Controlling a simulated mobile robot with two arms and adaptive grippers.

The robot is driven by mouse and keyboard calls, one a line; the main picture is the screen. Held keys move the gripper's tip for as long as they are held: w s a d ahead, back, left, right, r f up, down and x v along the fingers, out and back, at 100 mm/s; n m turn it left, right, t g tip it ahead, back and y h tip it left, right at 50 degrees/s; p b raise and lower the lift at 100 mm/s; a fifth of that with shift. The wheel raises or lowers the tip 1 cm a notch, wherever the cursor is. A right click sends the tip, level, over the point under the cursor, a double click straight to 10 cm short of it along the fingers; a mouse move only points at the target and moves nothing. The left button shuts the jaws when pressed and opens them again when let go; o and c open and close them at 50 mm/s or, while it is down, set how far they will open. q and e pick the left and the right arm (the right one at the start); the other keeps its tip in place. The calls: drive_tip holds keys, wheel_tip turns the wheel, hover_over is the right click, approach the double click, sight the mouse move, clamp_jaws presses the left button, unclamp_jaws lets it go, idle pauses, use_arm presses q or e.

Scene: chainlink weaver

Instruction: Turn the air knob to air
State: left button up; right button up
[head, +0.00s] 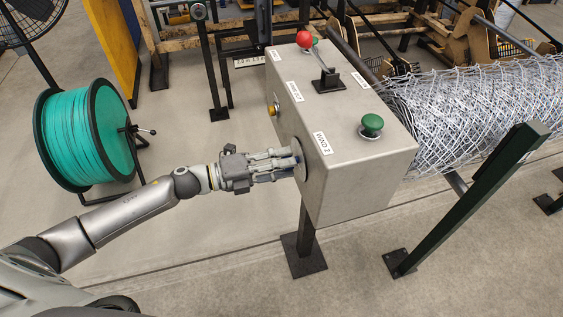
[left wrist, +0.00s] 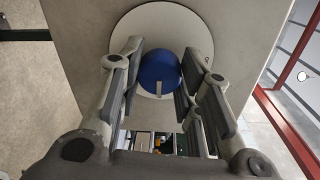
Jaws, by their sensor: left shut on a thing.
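A blue round knob (left wrist: 159,68) with a pale pointer mark sits on a white disc (left wrist: 124,25) on a face of the grey control box. In the head view the same disc (head: 301,168) is on the box's left side, and the knob is mostly hidden by the fingers. My left gripper (head: 291,162) reaches the disc from the left. In the left wrist view its fingers (left wrist: 160,78) stand on both sides of the knob and are shut on it. I cannot read any air marking on the disc. My right gripper is not in view.
The control box (head: 370,165) carries a green button (head: 372,124), a red-knobbed lever (head: 305,40), a yellow button (head: 273,109) and a "WIND 2" label (head: 323,143). Wire mesh (head: 470,110) lies to its right. A green reel (head: 85,135) stands left.

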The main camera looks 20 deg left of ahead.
use_arm(q)
drive_tip(key=o, duration=1.1)
drive_tip(key=shift+c, duration=0.2)
drive_tip(key=shift+s+a, duration=0.1)
drive_tip(key=v, duration=1.1)
drive_tip(key=shift+s+a, duration=0.25)
drive_tip(key=shift+a, duration=0.1)
